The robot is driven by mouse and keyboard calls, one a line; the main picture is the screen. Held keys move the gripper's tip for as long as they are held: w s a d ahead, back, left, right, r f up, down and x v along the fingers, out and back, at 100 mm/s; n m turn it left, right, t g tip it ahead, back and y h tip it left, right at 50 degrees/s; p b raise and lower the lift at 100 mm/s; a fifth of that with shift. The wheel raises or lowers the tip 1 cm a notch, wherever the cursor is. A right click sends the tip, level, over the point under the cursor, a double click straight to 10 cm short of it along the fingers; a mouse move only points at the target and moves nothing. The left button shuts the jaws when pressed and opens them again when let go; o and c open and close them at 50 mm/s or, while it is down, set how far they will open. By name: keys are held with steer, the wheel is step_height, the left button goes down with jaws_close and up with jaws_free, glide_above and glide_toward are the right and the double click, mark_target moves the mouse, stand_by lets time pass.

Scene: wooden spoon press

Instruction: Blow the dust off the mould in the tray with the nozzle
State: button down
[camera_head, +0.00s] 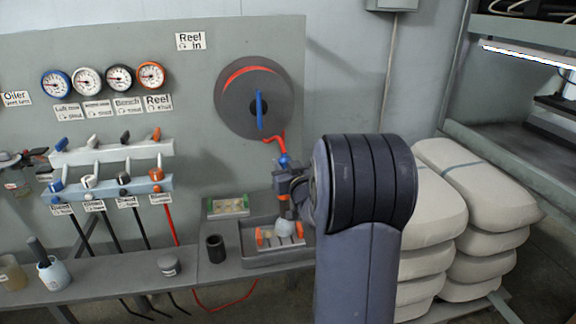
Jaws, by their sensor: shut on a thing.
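My gripper (291,185) is shut on the nozzle (284,197), a small tool with an orange band and a blue fitting on top. A red hose runs from the fitting up to the reel. The nozzle hangs over the grey tray (248,257), pointing down. In the tray lies the mould (265,240), pale with orange ends. A whitish rounded shape (285,228) sits between the nozzle's tip and the mould; I cannot tell whether it is air or dust. My arm hides the tray's right side.
A hose reel (240,98) is on the wall panel. Behind the tray is a second mould-like block (228,207) with green edges. A dark cup (216,248) stands left of the tray. Gauges and levers line the panel at left. Stacked sacks (440,190) stand at right.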

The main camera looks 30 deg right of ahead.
steer(key=shift+w+a+r, duration=0.1)
steer(key=shift+w+a, duration=0.05)
steer(key=shift+a, duration=0.35)
steer(key=shift+w+a, duration=0.15)
steer(key=shift+a, duration=0.35)
steer(key=shift+w+a+b, duration=0.25)
steer(key=shift+a+b, duration=0.45)
steer(key=shift+a, duration=0.2)
steer(key=shift+w+a+b, duration=0.25)
steer(key=shift+a+b, duration=0.4)
steer(key=shift+a, duration=0.2)
steer(key=shift+w+a, duration=0.1)
steer(key=shift+a, duration=0.15)
step_height(320, 180, up, 6)
steer(key=p, duration=0.3)
steer(key=shift+p, duration=0.3)
